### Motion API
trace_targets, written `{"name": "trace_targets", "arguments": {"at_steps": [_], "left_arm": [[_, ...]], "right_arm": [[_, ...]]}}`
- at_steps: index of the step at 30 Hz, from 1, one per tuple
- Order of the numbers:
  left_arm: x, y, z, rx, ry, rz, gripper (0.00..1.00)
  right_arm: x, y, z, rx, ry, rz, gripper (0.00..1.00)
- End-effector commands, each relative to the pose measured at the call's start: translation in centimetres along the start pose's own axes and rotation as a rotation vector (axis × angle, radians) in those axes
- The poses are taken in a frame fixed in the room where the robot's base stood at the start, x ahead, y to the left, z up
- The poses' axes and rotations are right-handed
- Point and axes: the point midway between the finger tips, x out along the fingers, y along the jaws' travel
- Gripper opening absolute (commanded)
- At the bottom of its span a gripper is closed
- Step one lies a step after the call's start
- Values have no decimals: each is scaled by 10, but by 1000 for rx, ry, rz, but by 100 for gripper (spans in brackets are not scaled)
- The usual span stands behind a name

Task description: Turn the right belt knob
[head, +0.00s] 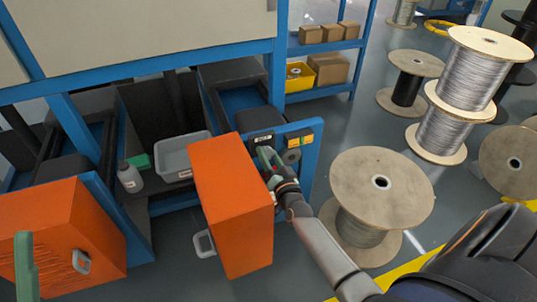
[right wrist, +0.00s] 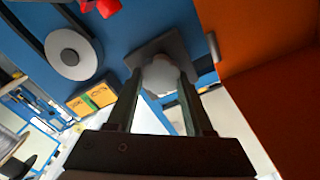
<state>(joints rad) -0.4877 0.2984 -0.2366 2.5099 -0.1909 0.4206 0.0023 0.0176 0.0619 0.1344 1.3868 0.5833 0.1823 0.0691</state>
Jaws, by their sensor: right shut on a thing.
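The right belt knob (right wrist: 160,78) is a round grey knob on a dark square plate on the blue panel, seen in the right wrist view. My right gripper (right wrist: 161,84) is shut on it, with one finger on each side. In the head view my right gripper (head: 267,158) is at the blue panel beside the orange door, and the knob is hidden there. A green finger of my left gripper (head: 25,262) shows at the lower left edge, away from the panel; its opening cannot be seen.
The orange door (head: 235,205) stands just left of my right gripper. A yellow label box (head: 300,138) and a grey round part (right wrist: 73,53) are on the panel close by. A grey bin (head: 185,157) and a bottle (head: 130,178) stand left. A large wooden spool (head: 378,187) stands right.

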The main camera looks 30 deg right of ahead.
Motion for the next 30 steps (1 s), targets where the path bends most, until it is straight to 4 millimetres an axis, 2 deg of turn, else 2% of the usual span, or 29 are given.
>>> {"name": "trace_targets", "arguments": {"at_steps": [9, 22, 23, 30], "left_arm": [[1, -1, -1, 3, -3, 1, 50], [0, -1, 0, 4, -5, 1, 50], [0, -1, 0, 4, -5, 1, 50], [0, 0, 0, 3, -6, 1, 50]], "right_arm": [[0, 1, 0, 103, 0, 1, 0], [0, 1, 0, 115, 0, 1, 0], [0, 1, 0, 114, 0, 1, 53], [0, 1, 0, 114, 0, 1, 80]]}}
